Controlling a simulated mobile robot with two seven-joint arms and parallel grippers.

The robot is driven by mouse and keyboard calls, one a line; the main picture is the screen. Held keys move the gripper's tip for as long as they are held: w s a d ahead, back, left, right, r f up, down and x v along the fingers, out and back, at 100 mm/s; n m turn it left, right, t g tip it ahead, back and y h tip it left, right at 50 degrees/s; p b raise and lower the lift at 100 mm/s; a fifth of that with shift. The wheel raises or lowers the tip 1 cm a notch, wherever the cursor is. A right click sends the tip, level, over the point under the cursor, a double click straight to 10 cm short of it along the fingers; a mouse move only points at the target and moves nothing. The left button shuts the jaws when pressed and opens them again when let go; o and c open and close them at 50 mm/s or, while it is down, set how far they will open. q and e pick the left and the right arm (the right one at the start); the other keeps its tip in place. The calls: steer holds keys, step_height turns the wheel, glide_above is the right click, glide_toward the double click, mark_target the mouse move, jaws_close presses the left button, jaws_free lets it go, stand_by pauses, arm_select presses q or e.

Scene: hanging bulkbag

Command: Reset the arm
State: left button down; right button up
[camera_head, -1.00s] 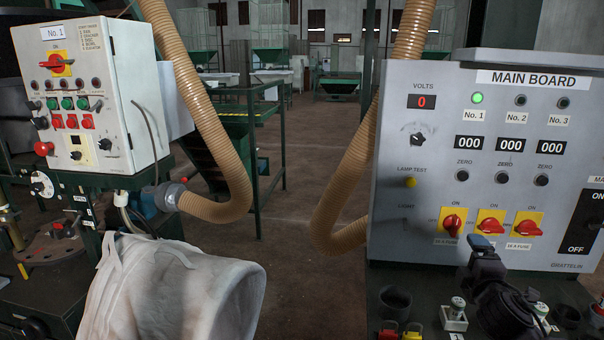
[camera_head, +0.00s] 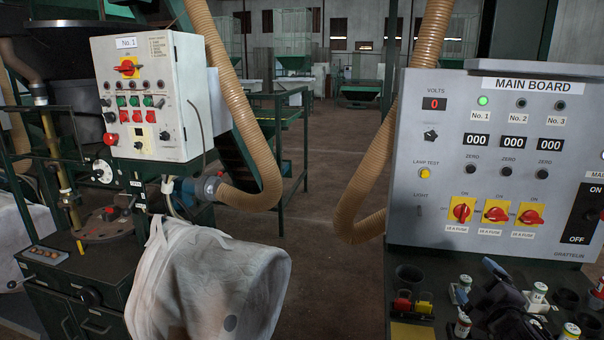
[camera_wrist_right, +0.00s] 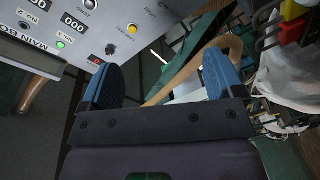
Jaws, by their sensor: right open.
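My right gripper (camera_head: 494,270) is low at the right of the head view, dark with blue finger pads, in front of the lower part of the main board (camera_head: 440,90). In the right wrist view its two blue fingers (camera_wrist_right: 163,78) stand wide apart with nothing between them. The main board also shows in the right wrist view (camera_wrist_right: 115,22), tilted, at the upper left. My left gripper is not in view.
Several small jars and cups (camera_head: 540,293) stand on the shelf below the board. Floor (camera_head: 320,240) shows between the machines.

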steer(key=s+a+f+m+g, duration=0.3)
steer(key=s+a+f+m, duration=0.2)
steer(key=s+f, duration=0.7)
steer(key=s+a+f+m+g+y, duration=0.1)
steer(key=s+a+f+m+g, duration=0.2)
steer(key=s+f, duration=1)
steer(key=s+a+m, duration=0.1)
steer(key=s+m, duration=0.1)
steer(key=s, duration=0.1)
steer(key=shift+s+a+m, duration=0.15)
steer(key=shift+a+m, duration=0.15)
steer(key=shift+a, duration=0.05)
